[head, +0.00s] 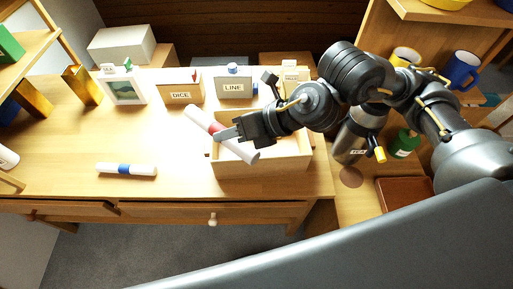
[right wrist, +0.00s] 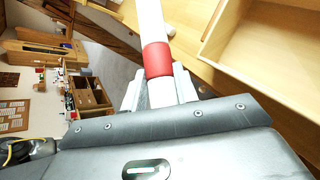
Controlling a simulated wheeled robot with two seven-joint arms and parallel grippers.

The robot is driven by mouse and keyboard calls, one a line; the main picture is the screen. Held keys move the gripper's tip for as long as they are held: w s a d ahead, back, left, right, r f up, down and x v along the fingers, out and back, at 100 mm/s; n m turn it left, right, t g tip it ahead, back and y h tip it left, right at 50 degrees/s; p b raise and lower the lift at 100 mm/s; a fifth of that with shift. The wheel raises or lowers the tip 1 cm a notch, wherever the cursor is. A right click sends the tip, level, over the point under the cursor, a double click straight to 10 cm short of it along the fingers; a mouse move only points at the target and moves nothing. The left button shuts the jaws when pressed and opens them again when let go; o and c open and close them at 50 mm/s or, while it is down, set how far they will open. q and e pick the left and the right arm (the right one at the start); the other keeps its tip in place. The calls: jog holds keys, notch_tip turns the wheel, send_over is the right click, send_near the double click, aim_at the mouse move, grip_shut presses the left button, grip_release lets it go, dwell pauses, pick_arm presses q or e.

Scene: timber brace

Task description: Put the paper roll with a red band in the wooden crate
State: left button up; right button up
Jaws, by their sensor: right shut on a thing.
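The white paper roll with a red band (head: 244,152) is tilted in my right gripper (head: 226,135), above the left part of the wooden crate. The right wrist view shows the roll (right wrist: 157,58) between the two fingers, with its red band just beyond them. The wooden crate (head: 262,168) is open-topped and stands at the table's right end; the gripper and roll hide part of its inside. The crate's wall also shows in the right wrist view (right wrist: 262,82). My left gripper is not in view.
A roll with a blue band (head: 127,170) lies on the table (head: 80,140) at the left. Labelled boxes, DICE (head: 180,92) and LINE (head: 234,88), stand behind the crate. A dark bottle (head: 350,140) stands right of the crate. The table's left middle is clear.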

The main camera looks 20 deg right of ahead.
jog(key=shift+w+f, duration=0.3)
jog(key=shift+f, duration=0.15)
pick_arm(q)
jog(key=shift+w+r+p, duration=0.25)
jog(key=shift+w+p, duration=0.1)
jog(key=shift+p, duration=0.2)
pick_arm(e)
jog(key=w+d+f, duration=0.8)
jog(key=d+f, duration=0.3)
jog(key=f, duration=0.2)
jog(key=shift+w+d, duration=0.15)
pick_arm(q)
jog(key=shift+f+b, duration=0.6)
pick_arm(e)
jog(key=shift+f, duration=0.5)
